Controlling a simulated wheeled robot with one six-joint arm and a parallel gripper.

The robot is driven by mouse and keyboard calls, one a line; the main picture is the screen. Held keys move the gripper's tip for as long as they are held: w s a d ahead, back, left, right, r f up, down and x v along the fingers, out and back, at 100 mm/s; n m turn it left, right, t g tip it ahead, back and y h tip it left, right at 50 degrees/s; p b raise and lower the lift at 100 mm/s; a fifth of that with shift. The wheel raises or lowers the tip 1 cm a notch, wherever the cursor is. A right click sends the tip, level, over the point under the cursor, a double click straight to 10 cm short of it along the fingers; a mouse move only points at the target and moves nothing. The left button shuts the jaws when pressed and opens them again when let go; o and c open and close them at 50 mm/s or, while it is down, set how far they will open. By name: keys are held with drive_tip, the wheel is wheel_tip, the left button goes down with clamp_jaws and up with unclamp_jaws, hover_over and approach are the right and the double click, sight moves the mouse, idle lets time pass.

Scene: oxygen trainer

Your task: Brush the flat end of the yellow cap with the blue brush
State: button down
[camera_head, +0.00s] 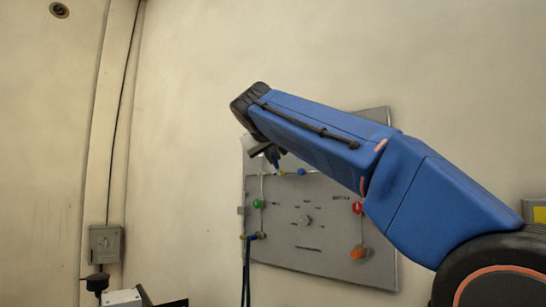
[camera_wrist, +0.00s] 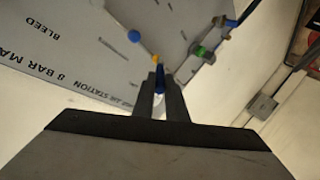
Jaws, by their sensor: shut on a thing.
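My gripper (camera_head: 270,152) is at the upper left part of a grey panel. In the wrist view my gripper (camera_wrist: 160,98) is shut on the blue brush (camera_wrist: 160,76), which points away from the fingers toward the panel. The brush (camera_head: 276,162) also shows as a small blue piece below my gripper in the head view. The yellow cap (camera_wrist: 155,59) is small and lies just beyond the brush tip in the wrist view. The cap (camera_head: 281,172) is also just below the brush in the head view. I cannot tell whether brush and cap touch.
The grey panel (camera_head: 290,275) carries a blue knob (camera_head: 301,172), a green knob (camera_head: 257,203), a red knob (camera_head: 357,208) and an orange knob (camera_head: 359,253). Dark hoses (camera_head: 246,280) hang at its left. A grey wall box (camera_head: 105,243) is further left.

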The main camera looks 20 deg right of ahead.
drive_tip(key=shift+w+a, duration=0.3)
drive_tip(key=shift+w, duration=0.05)
drive_tip(key=shift+s+d, duration=0.35)
drive_tip(key=shift+s, duration=0.1)
drive_tip(key=shift+w+a, duration=0.3)
drive_tip(key=shift+w, duration=0.2)
drive_tip(key=shift+s+d, duration=0.25)
drive_tip(key=shift+s, duration=0.3)
drive_tip(key=shift+w+a, duration=0.25)
drive_tip(key=shift+w, duration=0.35)
drive_tip(key=s+a, duration=0.3)
drive_tip(key=a, duration=0.2)
idle(0.4)
drive_tip(key=shift+s+a, duration=0.1)
